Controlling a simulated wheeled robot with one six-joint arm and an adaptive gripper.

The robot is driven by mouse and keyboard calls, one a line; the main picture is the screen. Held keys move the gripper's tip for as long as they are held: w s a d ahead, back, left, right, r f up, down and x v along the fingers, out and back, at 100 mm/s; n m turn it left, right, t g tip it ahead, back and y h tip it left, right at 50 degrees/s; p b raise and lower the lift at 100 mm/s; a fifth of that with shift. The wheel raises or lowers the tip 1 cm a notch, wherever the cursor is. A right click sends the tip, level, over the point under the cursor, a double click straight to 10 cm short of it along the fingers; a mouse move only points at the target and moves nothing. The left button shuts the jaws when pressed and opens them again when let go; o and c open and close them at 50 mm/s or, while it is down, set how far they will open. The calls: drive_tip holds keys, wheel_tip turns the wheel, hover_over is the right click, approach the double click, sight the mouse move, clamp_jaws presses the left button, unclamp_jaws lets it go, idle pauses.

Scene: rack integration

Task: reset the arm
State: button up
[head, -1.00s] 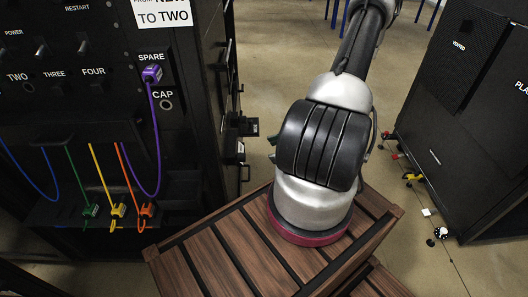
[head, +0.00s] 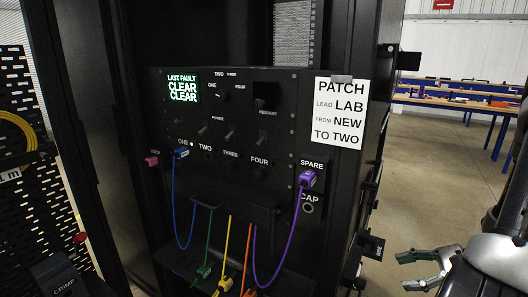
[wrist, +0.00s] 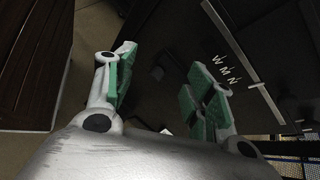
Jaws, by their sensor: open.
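My gripper (head: 407,271) is at the lower right of the head view, to the right of the black rack, with my arm coming in from the right edge. Its fingers are spread and nothing is between them. In the wrist view my gripper (wrist: 160,70) shows two green-padded fingers wide apart. It is apart from the rack panel (head: 225,135) and touches nothing that I can see.
A blue plug (head: 181,153) sits at port ONE and a purple plug (head: 307,179) at SPARE. Green, yellow and orange cables hang below. A paper sign (head: 339,112) is on the panel. A blue-legged bench (head: 455,104) stands behind. Floor (head: 420,180) is open right of the rack.

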drive_tip(key=s+a+r+n+h, duration=0.2)
drive_tip(key=r+n, duration=0.4)
drive_tip(key=r, duration=0.3)
drive_tip(key=s+a+r+n+h, duration=0.1)
drive_tip(key=s+r+n+h, duration=0.2)
drive_tip(key=r, duration=0.7)
drive_tip(key=s+a+r+n+h, duration=0.2)
drive_tip(key=r+n+h, duration=0.4)
drive_tip(key=r+n, duration=0.3)
drive_tip(key=shift+s+a+r, duration=0.35)
drive_tip(key=shift+r, duration=0.3)
drive_tip(key=shift+g, duration=0.3)
